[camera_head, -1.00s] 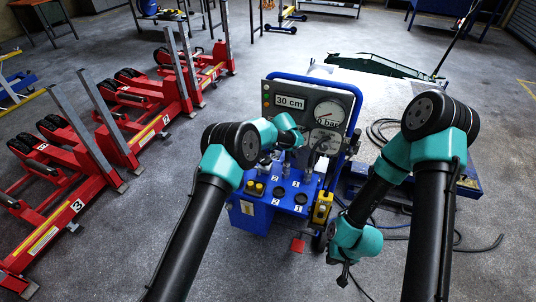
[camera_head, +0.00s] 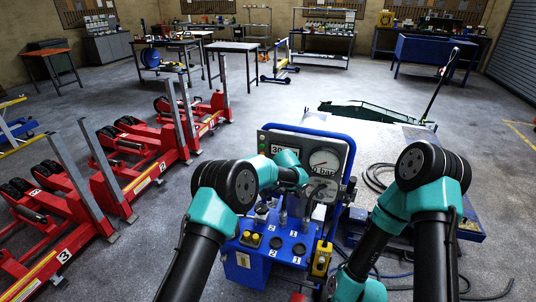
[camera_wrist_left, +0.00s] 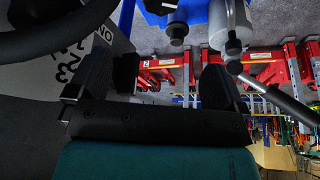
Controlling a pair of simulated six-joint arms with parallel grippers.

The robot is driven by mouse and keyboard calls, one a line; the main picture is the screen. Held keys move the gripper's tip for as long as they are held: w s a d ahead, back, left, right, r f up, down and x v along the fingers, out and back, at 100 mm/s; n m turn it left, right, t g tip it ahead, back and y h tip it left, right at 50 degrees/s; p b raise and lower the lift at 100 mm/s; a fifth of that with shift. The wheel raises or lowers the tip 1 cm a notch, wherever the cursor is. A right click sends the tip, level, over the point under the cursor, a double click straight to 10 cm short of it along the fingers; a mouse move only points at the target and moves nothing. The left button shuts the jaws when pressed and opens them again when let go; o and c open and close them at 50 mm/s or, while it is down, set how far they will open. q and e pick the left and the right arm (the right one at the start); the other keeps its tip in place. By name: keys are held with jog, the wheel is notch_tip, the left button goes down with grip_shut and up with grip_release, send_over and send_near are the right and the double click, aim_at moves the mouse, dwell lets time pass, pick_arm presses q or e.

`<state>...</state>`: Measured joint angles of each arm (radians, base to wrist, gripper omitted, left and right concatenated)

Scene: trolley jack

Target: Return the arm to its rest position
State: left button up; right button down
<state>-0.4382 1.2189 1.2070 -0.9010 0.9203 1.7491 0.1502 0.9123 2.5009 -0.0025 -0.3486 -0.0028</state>
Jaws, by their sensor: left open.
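My left arm reaches in front of the blue control trolley (camera_head: 241,262). Its gripper (camera_head: 308,190) is close to the grey gauge panel (camera_head: 333,188), partly hidden by my wrist. In the left wrist view the two dark fingers of this gripper (camera_wrist_left: 155,75) are apart with nothing visible between them. The panel fills the left side of that view. My right arm bends down beside the trolley, its teal wrist at the bottom edge; its gripper is out of frame.
Red numbered lifting stands (camera_head: 85,205) fill the left floor. A pale platform (camera_head: 385,145) with a green trolley jack (camera_head: 375,113) lies behind the panel. Black hoses (camera_head: 378,175) lie at right. Workbenches (camera_head: 425,55) line the back. Open floor lies between.

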pick_arm(q)
jog(key=s+a+f+m+g+h, duration=0.2)
jog(key=s+a+f+h, duration=0.1)
jog(key=s+a+f, duration=0.6)
jog(key=s+a+f+m+g+h, duration=0.25)
jog(key=s+a+f, duration=0.4)
jog(key=s, duration=0.35)
jog(key=s+a+m+t, duration=0.1)
jog(key=s+a, duration=0.5)
jog(key=s, duration=0.6)
jog(key=s+a+m+t+h, duration=0.1)
jog(key=s+a, duration=0.4)
jog(key=s, duration=0.7)
jog(key=shift+a+f, duration=0.35)
jog(key=shift+o, duration=0.2)
